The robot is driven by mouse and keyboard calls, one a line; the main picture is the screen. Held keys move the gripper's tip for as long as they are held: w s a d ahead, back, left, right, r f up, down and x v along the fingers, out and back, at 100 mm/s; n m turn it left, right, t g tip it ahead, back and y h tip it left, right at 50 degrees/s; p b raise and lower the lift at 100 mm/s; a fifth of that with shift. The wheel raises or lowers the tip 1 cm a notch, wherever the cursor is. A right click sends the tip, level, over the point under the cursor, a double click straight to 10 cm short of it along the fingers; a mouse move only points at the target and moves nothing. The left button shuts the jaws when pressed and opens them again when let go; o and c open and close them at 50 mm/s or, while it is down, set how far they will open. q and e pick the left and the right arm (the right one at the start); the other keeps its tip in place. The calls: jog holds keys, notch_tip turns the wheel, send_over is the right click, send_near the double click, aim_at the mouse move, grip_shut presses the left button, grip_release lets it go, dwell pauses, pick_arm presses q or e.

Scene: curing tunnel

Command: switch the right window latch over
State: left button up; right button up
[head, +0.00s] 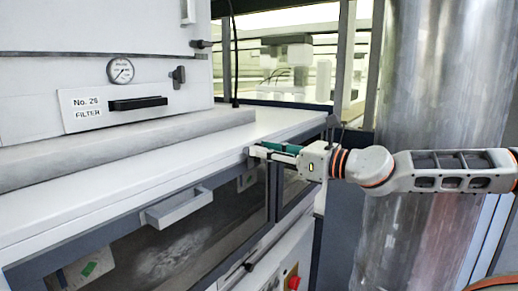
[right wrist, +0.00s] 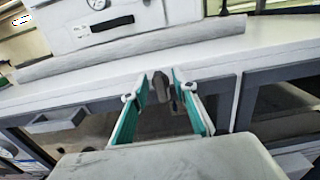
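The right window latch shows as a small dark grey piece (right wrist: 161,86) at the front edge of the white counter in the right wrist view. It lies between the two teal-padded fingers of my right gripper (right wrist: 158,98). The fingers are apart, one to each side of it, and a gap shows; I cannot tell whether either touches it. In the head view my right gripper (head: 268,152) reaches in from the right at the counter edge, and the latch is hidden there. My left gripper is not in view.
The white counter (head: 130,190) has dark windows below its edge, with a pale handle (head: 178,206) on the left one. A filter box with a gauge (head: 120,70) stands behind. A large metal duct (head: 430,90) rises near my right arm. A red button (head: 293,282) sits low.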

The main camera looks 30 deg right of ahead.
jog(key=shift+b+x, duration=0.35)
jog(key=shift+x, duration=0.65)
jog(key=shift+a, duration=0.1)
grip_shut()
